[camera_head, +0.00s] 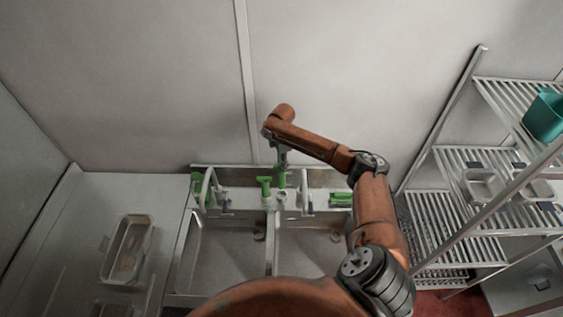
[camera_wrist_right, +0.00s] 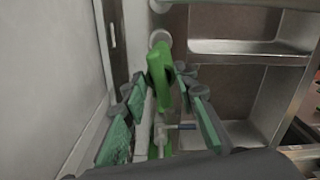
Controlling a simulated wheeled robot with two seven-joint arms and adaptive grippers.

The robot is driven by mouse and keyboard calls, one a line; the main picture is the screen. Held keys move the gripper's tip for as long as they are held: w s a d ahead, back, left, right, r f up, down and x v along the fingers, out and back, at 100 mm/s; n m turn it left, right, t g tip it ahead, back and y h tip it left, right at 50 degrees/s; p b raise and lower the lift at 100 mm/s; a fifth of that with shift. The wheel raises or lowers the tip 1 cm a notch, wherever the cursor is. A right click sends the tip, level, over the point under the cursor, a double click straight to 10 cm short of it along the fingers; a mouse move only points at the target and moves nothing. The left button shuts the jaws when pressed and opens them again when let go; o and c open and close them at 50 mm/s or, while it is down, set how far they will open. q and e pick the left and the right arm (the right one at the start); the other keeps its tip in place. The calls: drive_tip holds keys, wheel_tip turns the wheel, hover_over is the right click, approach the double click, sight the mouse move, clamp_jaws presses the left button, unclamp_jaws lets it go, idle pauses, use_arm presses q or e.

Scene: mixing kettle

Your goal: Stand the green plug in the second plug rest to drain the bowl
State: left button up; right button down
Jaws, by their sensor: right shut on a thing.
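My right gripper (camera_head: 282,158) reaches down over the back ledge of the sink (camera_head: 228,250). It is shut on a green plug (camera_head: 282,178), which hangs upright just below the fingers. In the right wrist view the plug (camera_wrist_right: 159,72) shows between the two padded fingers of the gripper (camera_wrist_right: 162,88). Another green upright piece with a T-shaped top (camera_head: 265,184) stands just left of it on the ledge. Small pale round rests show on the ledge in the wrist view (camera_wrist_right: 160,38). Whether the held plug touches a rest I cannot tell. My left gripper is out of view.
The sink has two bowls side by side with a divider between. White taps (camera_head: 306,188) with blue levers stand on the ledge. Green items (camera_head: 341,199) lie at its right. A tray (camera_head: 128,248) sits on the left counter. A wire shelf (camera_head: 455,225) stands at right.

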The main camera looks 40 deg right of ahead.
drive_tip(key=shift+f+b, duration=0.55)
drive_tip(key=shift+f, duration=0.3)
wheel_tip(320, 180, down, 4)
drive_tip(key=b, duration=0.2)
drive_tip(key=shift+s+r+b, duration=0.15)
drive_tip(key=shift+r+b, duration=0.05)
drive_tip(key=shift+b, duration=0.2)
drive_tip(key=shift+f+p, duration=0.1)
drive_tip(key=shift+p, duration=0.35)
drive_tip(key=shift+f, duration=0.2)
